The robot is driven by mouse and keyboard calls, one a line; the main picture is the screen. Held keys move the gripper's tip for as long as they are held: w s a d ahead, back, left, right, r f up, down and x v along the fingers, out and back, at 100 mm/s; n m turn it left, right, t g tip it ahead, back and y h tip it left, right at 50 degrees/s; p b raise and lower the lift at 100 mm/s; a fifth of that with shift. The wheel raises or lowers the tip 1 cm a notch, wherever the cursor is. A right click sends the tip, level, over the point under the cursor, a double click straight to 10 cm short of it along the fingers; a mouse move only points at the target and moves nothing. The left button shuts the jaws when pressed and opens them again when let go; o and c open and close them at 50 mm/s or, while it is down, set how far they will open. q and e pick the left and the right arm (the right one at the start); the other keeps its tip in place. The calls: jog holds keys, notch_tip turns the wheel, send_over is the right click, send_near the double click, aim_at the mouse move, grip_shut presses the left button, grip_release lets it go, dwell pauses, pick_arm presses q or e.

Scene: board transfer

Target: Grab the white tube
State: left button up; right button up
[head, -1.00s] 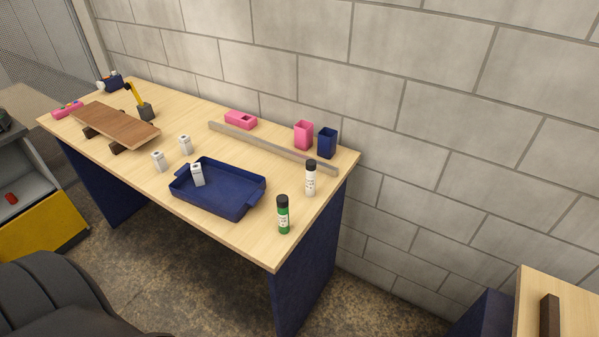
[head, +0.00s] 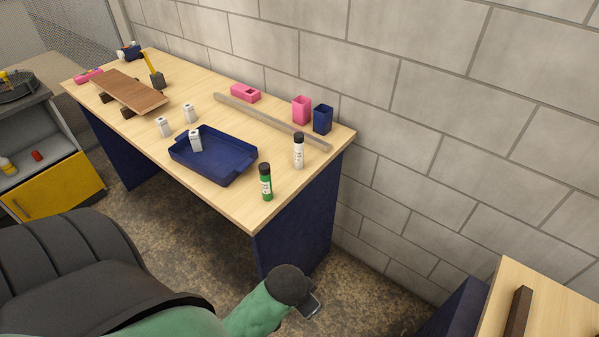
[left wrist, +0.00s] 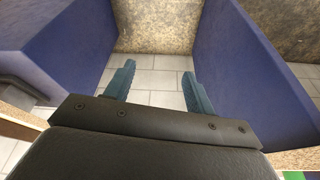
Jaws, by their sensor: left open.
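The white tube (head: 298,153), a white cylinder with a black cap, stands upright near the right end of the wooden table (head: 222,192) in the head view. My left gripper (left wrist: 158,82) is open and empty in the left wrist view, with blue panels on both sides. In the head view my green arm (head: 262,306) comes in from the lower left, its dark wrist low in front of the table and well apart from the tube. The tube does not show in the left wrist view. My right gripper is not in view.
A green tube (head: 265,184) stands upright in front of the white one. A blue tray (head: 232,172) lies to its left, with a white container in it. A grey bar (head: 262,118), a pink cup (head: 301,109) and a blue cup (head: 322,119) are behind.

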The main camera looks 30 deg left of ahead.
pick_arm(q)
jog(key=w+d+r+m+g+h, duration=0.1)
jog(key=w+d+r+m, duration=0.15)
jog(key=w+m, duration=0.4)
jog(key=w+d+r+m+h, duration=0.1)
jog(key=w+r+m, duration=0.2)
jog(key=w, duration=0.6)
jog(key=m+g+y, duration=0.3)
jog(key=m, duration=0.4)
send_near(299, 135)
jog(key=f, duration=0.5)
jog(key=shift+w+a, duration=0.15)
jog(key=shift+w, duration=0.05)
jog(key=shift+a+m, duration=0.15)
jog(key=shift+m, duration=0.1)
jog(key=shift+f, duration=0.1)
jog(key=shift+f+p, duration=0.3)
jog(key=shift+p, duration=0.05)
jog(key=shift+f, duration=0.75)
jog(key=f+p, duration=0.3)
jog(key=shift+s+d+f, duration=0.2)
jog(key=shift+s+f, duration=0.1)
jog(key=shift+f, duration=0.85)
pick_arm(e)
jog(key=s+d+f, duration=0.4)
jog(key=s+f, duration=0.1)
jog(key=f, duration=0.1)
